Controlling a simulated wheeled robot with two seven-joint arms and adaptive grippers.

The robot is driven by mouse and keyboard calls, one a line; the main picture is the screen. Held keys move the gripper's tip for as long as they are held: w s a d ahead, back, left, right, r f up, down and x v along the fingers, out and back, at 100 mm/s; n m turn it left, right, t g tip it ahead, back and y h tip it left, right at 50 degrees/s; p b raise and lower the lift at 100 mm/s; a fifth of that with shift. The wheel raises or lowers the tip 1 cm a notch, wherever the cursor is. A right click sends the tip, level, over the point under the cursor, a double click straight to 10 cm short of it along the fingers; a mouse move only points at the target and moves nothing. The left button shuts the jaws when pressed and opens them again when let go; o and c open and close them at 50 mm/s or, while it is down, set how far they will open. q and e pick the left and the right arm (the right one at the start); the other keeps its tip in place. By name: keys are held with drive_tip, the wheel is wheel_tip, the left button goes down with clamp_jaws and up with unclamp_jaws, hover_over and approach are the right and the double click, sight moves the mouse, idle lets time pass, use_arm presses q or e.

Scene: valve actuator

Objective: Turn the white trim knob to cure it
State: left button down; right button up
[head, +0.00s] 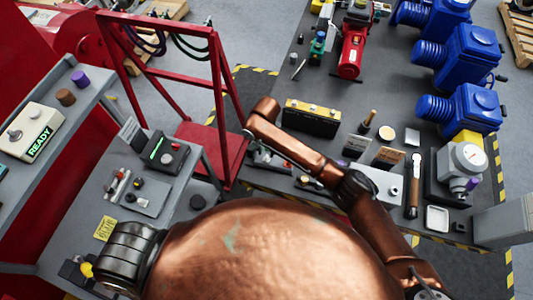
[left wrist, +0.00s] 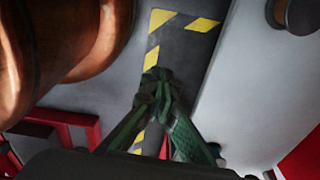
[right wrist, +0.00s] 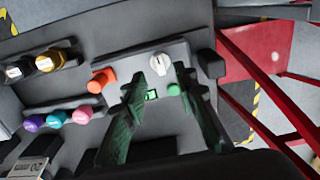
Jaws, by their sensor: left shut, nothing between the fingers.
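The white trim knob (right wrist: 160,64) stands on a grey panel (right wrist: 120,64) in the right wrist view. My right gripper (right wrist: 160,80) is open, its two green fingers apart, with the knob showing between and just beyond the tips. I cannot tell whether either finger touches it. A small green display (right wrist: 151,95) and a green button (right wrist: 173,89) also lie between the fingers. An orange knob (right wrist: 100,80) is to the left. In the head view my copper forearm hides much of this spot. My left gripper (left wrist: 160,88) is shut and empty above the floor.
Purple (right wrist: 34,123), teal (right wrist: 56,118) and pink (right wrist: 82,114) knobs sit beside the panel. A red frame cart (head: 215,145) stands between the two work tables. A black and yellow box (head: 311,117) stands on the right table. Striped floor (left wrist: 185,22) lies below my left gripper.

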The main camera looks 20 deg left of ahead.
sight(266, 157)
wheel_tip(266, 157, down, 4)
drive_tip(key=shift+r, duration=0.15)
drive_tip(key=shift+f, duration=0.5)
use_arm(q)
drive_tip(key=shift+w+d+r, duration=0.1)
drive_tip(key=shift+w, duration=0.45)
use_arm(e)
clamp_jaws()
